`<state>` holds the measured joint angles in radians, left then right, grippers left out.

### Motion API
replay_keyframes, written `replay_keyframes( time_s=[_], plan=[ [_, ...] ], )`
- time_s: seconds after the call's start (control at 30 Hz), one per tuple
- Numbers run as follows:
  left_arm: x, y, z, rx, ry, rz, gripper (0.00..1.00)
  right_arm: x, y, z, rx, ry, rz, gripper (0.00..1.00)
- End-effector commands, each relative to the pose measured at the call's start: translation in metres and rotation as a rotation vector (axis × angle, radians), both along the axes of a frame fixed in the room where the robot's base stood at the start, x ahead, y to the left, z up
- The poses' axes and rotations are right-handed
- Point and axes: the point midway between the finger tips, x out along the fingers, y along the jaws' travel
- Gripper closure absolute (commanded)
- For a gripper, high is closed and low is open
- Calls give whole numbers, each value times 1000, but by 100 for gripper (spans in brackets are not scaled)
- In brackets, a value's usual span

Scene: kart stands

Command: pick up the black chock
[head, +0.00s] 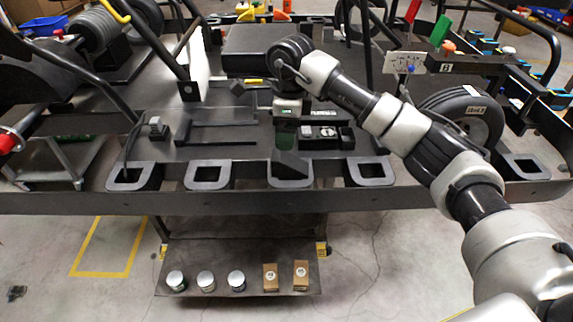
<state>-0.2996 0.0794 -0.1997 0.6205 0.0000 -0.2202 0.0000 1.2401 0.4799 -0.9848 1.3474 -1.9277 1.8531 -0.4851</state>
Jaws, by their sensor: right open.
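A black wedge that looks like the chock (290,164) sits at the front edge of the dark stand, by the third grey-rimmed slot from the left. My right gripper (285,140) points down just above and behind it, with the arm coming in from the right. The right gripper is open, and its fingertips are small and dark against the stand. I cannot tell whether they touch the wedge. My left gripper is not in view.
A black tray with small devices (325,136) lies right of the gripper. Grey-rimmed slots (208,175) line the front edge. A tyre (460,118) stands at the right. A lower shelf (210,255) holds cans and small boxes. Upright black bars rise around the stand.

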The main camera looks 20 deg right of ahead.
Motion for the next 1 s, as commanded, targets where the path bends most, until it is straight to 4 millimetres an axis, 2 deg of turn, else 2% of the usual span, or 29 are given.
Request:
replay_keyframes(
  time_s=[0.07,0.17,0.4,0.57,0.8,1.0],
  plan=[
    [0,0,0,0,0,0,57,1,-11,4,-53,6,-11,19],
    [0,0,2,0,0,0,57,1,-15,-6,-71,14,-16,19],
    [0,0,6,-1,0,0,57,0,-13,-41,-66,12,-14,19],
    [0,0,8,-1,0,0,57,0,-12,-52,-65,10,-14,19],
    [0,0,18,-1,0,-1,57,-4,-7,-86,-63,13,-14,19],
    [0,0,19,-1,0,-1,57,-3,-8,-101,-63,9,-14,19]
  ],
)
